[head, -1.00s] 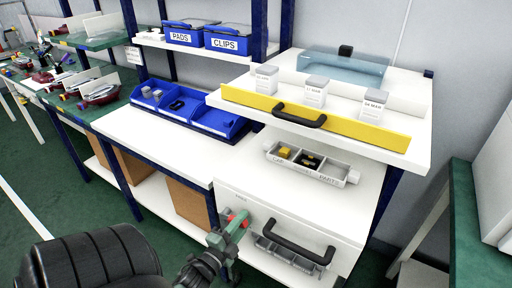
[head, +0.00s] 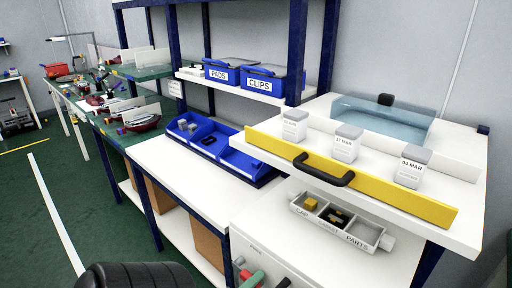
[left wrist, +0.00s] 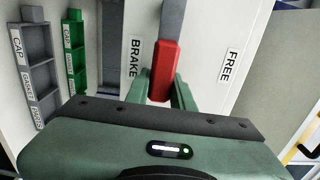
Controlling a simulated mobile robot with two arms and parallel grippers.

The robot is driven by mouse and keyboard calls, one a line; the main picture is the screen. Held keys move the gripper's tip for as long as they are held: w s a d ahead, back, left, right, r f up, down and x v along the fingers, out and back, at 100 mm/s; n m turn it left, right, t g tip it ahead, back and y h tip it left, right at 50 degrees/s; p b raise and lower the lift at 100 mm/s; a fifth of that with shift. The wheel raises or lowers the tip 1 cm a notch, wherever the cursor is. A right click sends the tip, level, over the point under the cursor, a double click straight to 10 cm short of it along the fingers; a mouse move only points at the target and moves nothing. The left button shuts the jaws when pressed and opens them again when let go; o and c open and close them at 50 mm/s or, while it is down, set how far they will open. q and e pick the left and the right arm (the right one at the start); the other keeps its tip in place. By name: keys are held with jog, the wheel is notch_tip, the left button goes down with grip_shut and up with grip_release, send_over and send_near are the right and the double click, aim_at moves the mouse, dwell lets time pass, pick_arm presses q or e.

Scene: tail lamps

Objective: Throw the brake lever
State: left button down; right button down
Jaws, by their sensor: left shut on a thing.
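The brake lever has a red handle (left wrist: 163,68) on a grey bar, in front of a white panel (left wrist: 205,40) in the left wrist view. The word BRAKE is printed left of the handle and FREE right of it. The handle stands between the two labels. My left gripper (left wrist: 162,90) is shut on the red handle, one green finger on each side. In the head view my left gripper (head: 250,276) shows at the bottom edge, mostly cut off, with a bit of red beside it. My right gripper is not in view.
A white workbench (head: 180,155) holds a blue bin tray (head: 225,150). Right of it, a yellow-fronted drawer (head: 400,190) with a black handle carries several dated jars. Below it sits a parts tray (head: 372,232). In the left wrist view, grey and green CAP trays (left wrist: 40,70) are at left.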

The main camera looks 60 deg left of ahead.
pick_arm(q)
jog(key=c, duration=1.2)
grip_release()
jog(key=shift+w+r, duration=0.1)
jog(key=shift+w, duration=0.1)
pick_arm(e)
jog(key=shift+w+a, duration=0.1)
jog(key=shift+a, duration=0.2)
pick_arm(q)
jog(key=shift+s+f, duration=0.15)
jog(key=shift+f, duration=0.05)
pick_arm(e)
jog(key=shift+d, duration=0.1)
